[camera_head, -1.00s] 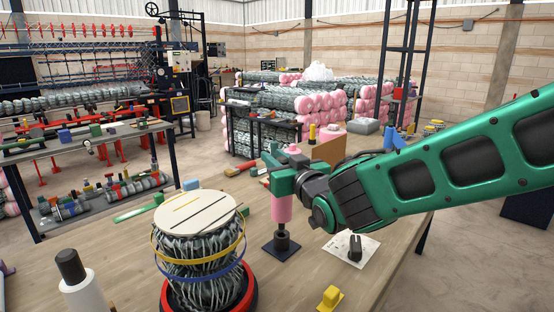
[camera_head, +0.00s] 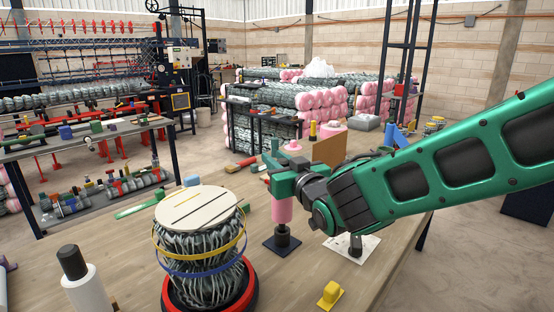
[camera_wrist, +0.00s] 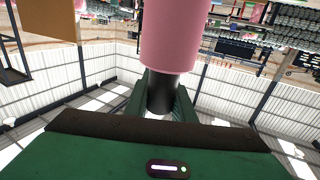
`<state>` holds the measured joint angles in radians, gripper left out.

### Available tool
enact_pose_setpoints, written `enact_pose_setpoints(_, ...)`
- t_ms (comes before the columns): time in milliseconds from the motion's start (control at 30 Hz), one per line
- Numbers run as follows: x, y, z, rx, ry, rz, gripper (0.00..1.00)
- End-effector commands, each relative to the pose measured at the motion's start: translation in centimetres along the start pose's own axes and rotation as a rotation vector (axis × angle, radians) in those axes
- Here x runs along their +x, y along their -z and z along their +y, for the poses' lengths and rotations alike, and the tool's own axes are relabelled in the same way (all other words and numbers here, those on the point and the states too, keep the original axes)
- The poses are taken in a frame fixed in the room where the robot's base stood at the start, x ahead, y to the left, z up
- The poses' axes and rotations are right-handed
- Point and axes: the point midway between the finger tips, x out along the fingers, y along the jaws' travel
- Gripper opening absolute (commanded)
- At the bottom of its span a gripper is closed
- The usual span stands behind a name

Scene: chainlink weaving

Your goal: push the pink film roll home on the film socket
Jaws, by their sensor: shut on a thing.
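The pink film roll (camera_head: 282,211) hangs upright under my gripper (camera_head: 276,172) in the head view. My gripper is shut on its upper end. The film socket (camera_head: 282,241), a dark post on a square dark base, stands on the bench directly below the roll. The roll's lower end is at the top of the post; I cannot tell how far it is seated. In the wrist view, the pink roll (camera_wrist: 175,38) runs up from a black end (camera_wrist: 160,90) held between my green fingers (camera_wrist: 162,108). The socket does not show there.
A wire-wrapped spool (camera_head: 200,245) with a pale disc top stands left of the socket. A white card with a dark fitting (camera_head: 355,245) lies right, partly behind my arm. A yellow block (camera_head: 329,294) sits near the front edge. A brown board (camera_head: 328,151) stands behind.

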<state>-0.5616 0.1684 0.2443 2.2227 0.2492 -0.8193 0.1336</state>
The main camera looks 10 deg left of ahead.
Motion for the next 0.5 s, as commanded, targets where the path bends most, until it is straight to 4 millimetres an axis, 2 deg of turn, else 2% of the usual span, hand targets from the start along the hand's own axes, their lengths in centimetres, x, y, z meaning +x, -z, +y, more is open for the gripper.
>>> enact_pose_setpoints(500, 0.0, -1.3, 0.0, -0.001, 0.000, 0.000, 0.00)
